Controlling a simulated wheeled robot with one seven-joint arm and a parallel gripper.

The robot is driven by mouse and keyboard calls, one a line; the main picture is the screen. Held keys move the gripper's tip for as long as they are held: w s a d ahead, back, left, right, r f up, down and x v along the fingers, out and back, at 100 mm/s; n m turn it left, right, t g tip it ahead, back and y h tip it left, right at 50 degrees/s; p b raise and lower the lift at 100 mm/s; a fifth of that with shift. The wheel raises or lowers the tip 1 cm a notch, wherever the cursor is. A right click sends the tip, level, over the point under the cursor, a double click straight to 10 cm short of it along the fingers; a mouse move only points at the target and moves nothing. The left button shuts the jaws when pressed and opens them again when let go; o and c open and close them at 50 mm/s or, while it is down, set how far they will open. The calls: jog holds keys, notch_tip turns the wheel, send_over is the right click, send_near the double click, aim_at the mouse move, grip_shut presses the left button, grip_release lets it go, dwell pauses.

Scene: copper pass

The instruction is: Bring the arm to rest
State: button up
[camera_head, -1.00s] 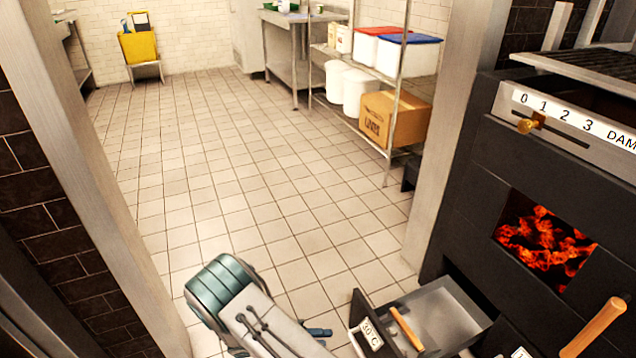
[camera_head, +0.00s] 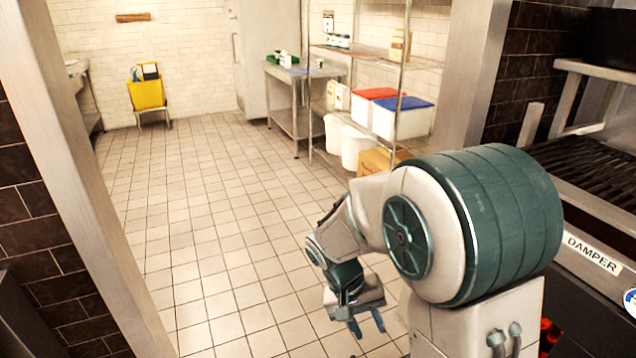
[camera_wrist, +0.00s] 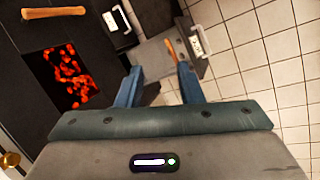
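My arm is folded up at the lower right of the head view, its large teal and white joint close to the camera. My gripper (camera_head: 366,326) hangs below the wrist with its blue fingers pointing down over the tiled floor. In the wrist view my gripper (camera_wrist: 160,86) shows two blue fingers standing apart, with nothing held between them. Beyond the fingertips is an open grey drawer (camera_wrist: 150,52) with a wooden handle (camera_wrist: 171,50); the fingers look apart from it.
A grill with a damper label (camera_head: 594,253) stands at the right, partly hidden by my arm. Glowing coals (camera_wrist: 72,76) show in its front. A metal rack (camera_head: 403,82) with tubs and a box (camera_head: 376,162) stands behind. Open tiled floor (camera_head: 200,220) lies left, beside a door post (camera_head: 80,180).

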jog(key=s+d+r+t+y+p, duration=0.1)
jog(key=s+r+p, duration=0.2)
jog(key=r, duration=0.5)
jog(key=s+d+r+t+y+p, duration=0.2)
jog(key=s+r+p, duration=0.2)
jog(key=r, duration=0.4)
jog(key=s+d+r+t+y+p, duration=0.1)
jog(key=s+r+p, duration=0.3)
jog(key=r, duration=0.4)
jog(key=shift+d+r+y+p, duration=0.2)
jog(key=shift+d+y+p, duration=0.1)
jog(key=shift+d+p, duration=0.3)
jog(key=shift+w, duration=0.1)
